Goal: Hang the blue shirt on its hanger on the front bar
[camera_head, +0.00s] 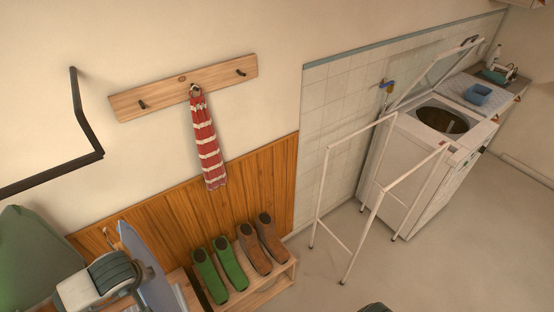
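The blue shirt (143,262) hangs edge-on at the lower left, partly behind my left gripper and wrist (108,276). A thin hanger hook (107,237) shows just above the gripper, left of the shirt's top. The fingertips are hidden, so I cannot tell whether they grip the hanger or the shirt. A dark bar (52,176) comes in from the left edge and bends up to the wall, above the shirt and apart from it. The white frame (352,134) at the right also has bare bars. My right gripper is not clearly seen.
A wooden peg rail (180,88) holds a red striped cloth (207,145). A low shoe rack (262,287) carries green and brown shoes. A green cloth-like shape (32,262) is at the left edge. An open washer (432,140) stands behind the white frame. Floor is clear at right.

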